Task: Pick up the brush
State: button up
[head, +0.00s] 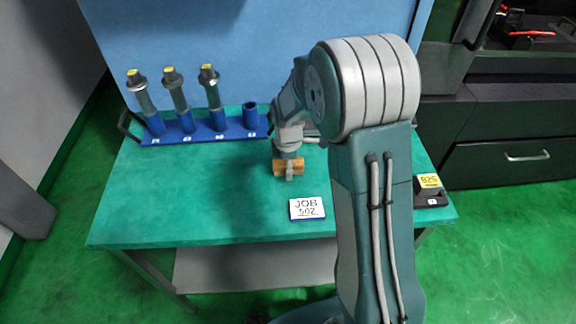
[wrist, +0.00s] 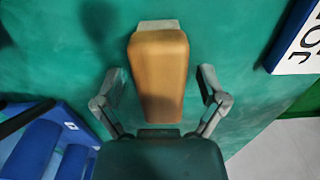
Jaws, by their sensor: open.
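The brush is a tan wooden block (head: 279,168) on the green tabletop, below the end of my arm in the head view. In the wrist view the brush (wrist: 158,75) lies lengthwise in the middle, with a pale strip at its far end. My gripper (wrist: 160,86) is open, with one finger on each side of the brush and a gap to each. In the head view my gripper (head: 289,166) is right at the brush, with a grey finger in front of it. The brush's underside is hidden.
A blue rack (head: 190,136) at the back left holds three tool holders and one empty cup. A JOB 502 card (head: 307,208) lies in front of the brush. A yellow-topped block (head: 428,183) sits at the right edge. The front left tabletop (head: 150,210) is clear.

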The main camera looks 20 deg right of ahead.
jog(key=shift+f, duration=0.1)
grip_shut()
dwell(0.3)
jog(key=shift+r, duration=0.25)
jog(key=r, duration=0.3)
jog(key=shift+d+r, duration=0.25)
jog(key=shift+d, duration=0.05)
jog(key=s+d+r, duration=0.2)
jog(key=d+r, duration=0.2)
jog(key=d, duration=0.2)
jog(key=s+d+r, duration=0.2)
jog(key=d+r, duration=0.3)
jog(key=d, duration=0.1)
jog(key=shift+s+d, duration=0.3)
jog(key=shift+d, duration=0.05)
